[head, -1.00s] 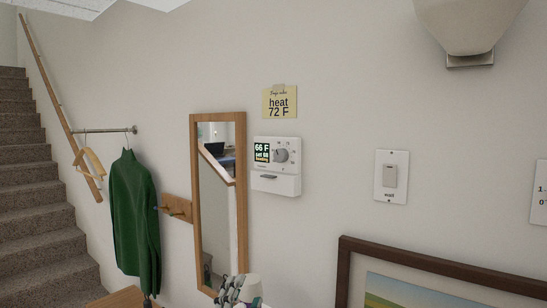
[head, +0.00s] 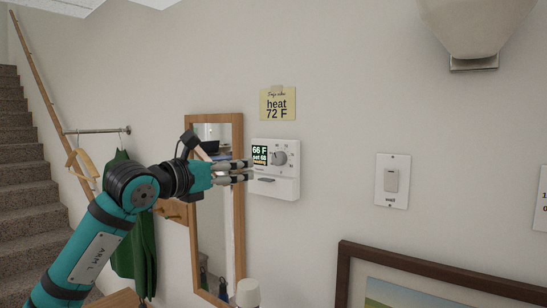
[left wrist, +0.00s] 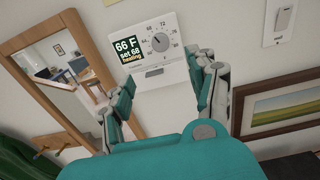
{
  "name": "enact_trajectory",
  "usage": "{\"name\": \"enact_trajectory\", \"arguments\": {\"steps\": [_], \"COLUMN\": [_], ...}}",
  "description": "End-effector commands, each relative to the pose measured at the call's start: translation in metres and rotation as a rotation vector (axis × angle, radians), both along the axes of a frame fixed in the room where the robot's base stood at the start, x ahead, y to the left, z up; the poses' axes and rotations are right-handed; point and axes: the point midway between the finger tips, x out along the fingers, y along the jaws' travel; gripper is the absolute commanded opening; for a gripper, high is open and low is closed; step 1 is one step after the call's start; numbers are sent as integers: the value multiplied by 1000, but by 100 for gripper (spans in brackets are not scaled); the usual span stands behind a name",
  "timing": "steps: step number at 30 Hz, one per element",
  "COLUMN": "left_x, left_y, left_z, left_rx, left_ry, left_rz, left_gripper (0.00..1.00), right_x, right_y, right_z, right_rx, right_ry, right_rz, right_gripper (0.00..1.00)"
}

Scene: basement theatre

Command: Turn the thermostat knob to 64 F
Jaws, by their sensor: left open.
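The white thermostat (head: 285,187) is on the wall right of the mirror, with a round grey knob (head: 279,158) and a small display (head: 260,154). In the left wrist view the display (left wrist: 128,51) reads 66 F, set 68, heating, and the knob (left wrist: 160,42) sits inside a numbered dial. My left gripper (head: 250,171) is at the thermostat's left edge in the head view. In the left wrist view its open, empty fingers (left wrist: 168,90) stand apart below the thermostat's face. Whether they touch the thermostat is unclear. My right gripper is not in view.
A wood-framed mirror (head: 239,205) hangs just left of the thermostat, behind my left gripper. A yellow note (head: 278,103) above reads heat 72 F. A wall switch (head: 392,181) and a framed picture (head: 345,275) are to the right.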

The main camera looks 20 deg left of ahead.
Motion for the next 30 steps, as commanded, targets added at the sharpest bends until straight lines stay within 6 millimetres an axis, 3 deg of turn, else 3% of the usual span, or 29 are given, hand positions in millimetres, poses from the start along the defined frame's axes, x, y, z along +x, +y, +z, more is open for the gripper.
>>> {"name": "enact_trajectory", "arguments": {"steps": [3,18,24,30], "left_x": [25,120,137,140], "left_y": [-10,-45,-51,-52], "left_z": [5,4,2,0], "left_rx": [-4,-2,-1,-1], "left_ry": [5,3,0,0], "left_rz": [-4,-3,-4,-3], "left_gripper": [59,59,59,59], "right_x": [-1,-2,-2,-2], "right_y": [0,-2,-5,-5], "right_z": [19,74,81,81], "right_rx": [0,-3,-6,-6], "right_ry": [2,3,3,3], "right_rz": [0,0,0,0], "right_gripper": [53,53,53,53]}}
